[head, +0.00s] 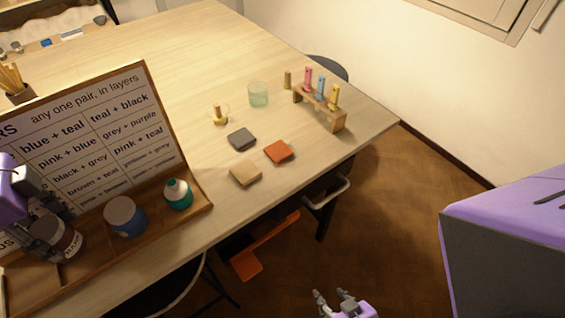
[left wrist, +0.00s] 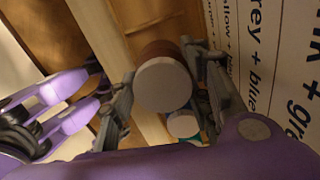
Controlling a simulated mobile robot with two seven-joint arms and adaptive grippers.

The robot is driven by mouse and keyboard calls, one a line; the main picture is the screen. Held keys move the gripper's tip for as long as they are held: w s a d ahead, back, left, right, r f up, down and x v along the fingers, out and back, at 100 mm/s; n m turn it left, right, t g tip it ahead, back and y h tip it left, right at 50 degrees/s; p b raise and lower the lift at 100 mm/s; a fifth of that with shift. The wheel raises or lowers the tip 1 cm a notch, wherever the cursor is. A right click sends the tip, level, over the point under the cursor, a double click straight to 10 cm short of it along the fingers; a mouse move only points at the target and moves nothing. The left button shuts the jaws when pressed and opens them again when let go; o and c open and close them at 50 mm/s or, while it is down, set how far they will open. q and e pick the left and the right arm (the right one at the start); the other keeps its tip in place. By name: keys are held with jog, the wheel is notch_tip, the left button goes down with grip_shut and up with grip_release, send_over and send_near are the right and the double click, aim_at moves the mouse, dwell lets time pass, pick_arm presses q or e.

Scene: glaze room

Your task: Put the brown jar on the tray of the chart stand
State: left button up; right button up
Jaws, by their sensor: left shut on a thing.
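The brown jar (head: 68,243) has a pale label and sits at the left of the head view, over the tray (head: 95,262) of the chart stand (head: 148,122). My left gripper (head: 52,234) is shut on the jar and hides part of it. I cannot tell whether the jar's base touches the tray. In the left wrist view the jar's pale round lid (left wrist: 163,84) lies between the two fingers (left wrist: 168,95). My right gripper (head: 336,304) is at the bottom edge of the head view, its fingers apart and empty.
On the tray, to the right of the brown jar, stand a blue jar (head: 124,216) and a teal jar (head: 178,194). Tiles (head: 278,152), a glass (head: 258,94) and a wooden rack of coloured vials (head: 320,108) are farther right on the table.

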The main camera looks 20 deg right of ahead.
aim_at(63, 240)
pick_arm(q)
jog(key=shift+w+d+f, duration=0.1)
jog(key=shift+w+f, duration=0.05)
jog(key=shift+f, duration=0.75)
jog(key=shift+w+d+f, duration=0.1)
jog(key=shift+f, duration=0.8)
jog(key=shift+f, duration=0.15)
jog(key=o, duration=1.4)
notch_tip(63, 240, up, 12)
jog(key=shift+r+p, duration=0.15)
jog(key=shift+p, duration=0.25)
